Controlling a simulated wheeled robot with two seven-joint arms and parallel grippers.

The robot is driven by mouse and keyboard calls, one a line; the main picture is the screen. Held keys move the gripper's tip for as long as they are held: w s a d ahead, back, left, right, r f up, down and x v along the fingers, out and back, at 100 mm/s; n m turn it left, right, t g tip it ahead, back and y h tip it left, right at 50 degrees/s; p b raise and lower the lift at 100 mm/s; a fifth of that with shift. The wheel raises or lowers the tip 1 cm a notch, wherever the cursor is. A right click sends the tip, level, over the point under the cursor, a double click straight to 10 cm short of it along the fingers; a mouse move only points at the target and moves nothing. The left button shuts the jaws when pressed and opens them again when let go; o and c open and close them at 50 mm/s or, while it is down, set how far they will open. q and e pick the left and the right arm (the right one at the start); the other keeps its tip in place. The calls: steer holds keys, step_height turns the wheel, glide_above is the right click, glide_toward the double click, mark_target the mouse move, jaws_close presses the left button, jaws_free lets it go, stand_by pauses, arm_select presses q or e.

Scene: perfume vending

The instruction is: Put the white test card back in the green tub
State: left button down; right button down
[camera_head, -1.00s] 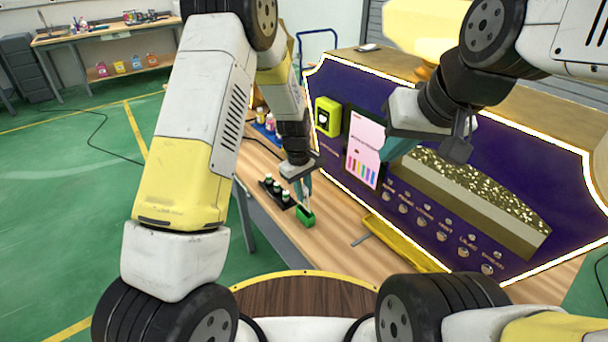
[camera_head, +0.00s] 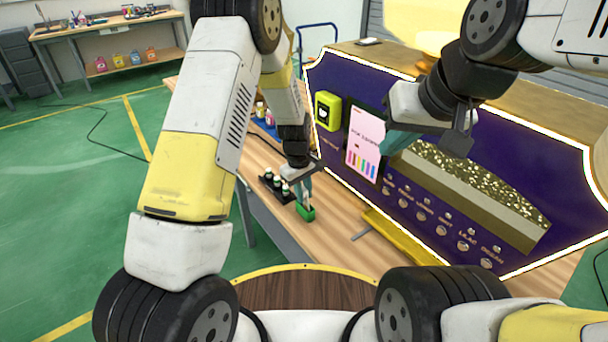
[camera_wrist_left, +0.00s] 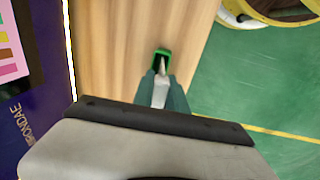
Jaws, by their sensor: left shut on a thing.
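The small green tub (camera_head: 307,213) stands on the wooden table near its front edge. It also shows in the left wrist view (camera_wrist_left: 162,52). My left gripper (camera_head: 305,196) is directly above the tub, pointing down, with its fingertips close to the rim. In the left wrist view the gripper (camera_wrist_left: 161,82) is shut on the white test card (camera_wrist_left: 162,68), a thin pale strip between the fingers that reaches to the tub's opening. How deep the card's end sits is too small to tell. My right gripper (camera_head: 391,141) is in front of the purple panel; its finger gap is not clear.
A black rack (camera_head: 273,187) with several small bottles stands just left of the tub. The purple vending panel (camera_head: 440,209) with a pink screen (camera_head: 365,143) rises behind. A yellow tray (camera_head: 398,240) lies at its foot. Bare table (camera_head: 335,228) lies right of the tub.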

arm_select(q)
steer(key=shift+f, duration=0.65)
steer(key=shift+f, duration=0.1)
steer(key=c, duration=1.3)
jaws_free()
steer(key=shift+o, duration=0.2)
steer(key=o, duration=0.6)
steer(key=shift+o, duration=0.2)
steer(key=shift+r, duration=0.3)
steer(key=shift+r, duration=0.7)
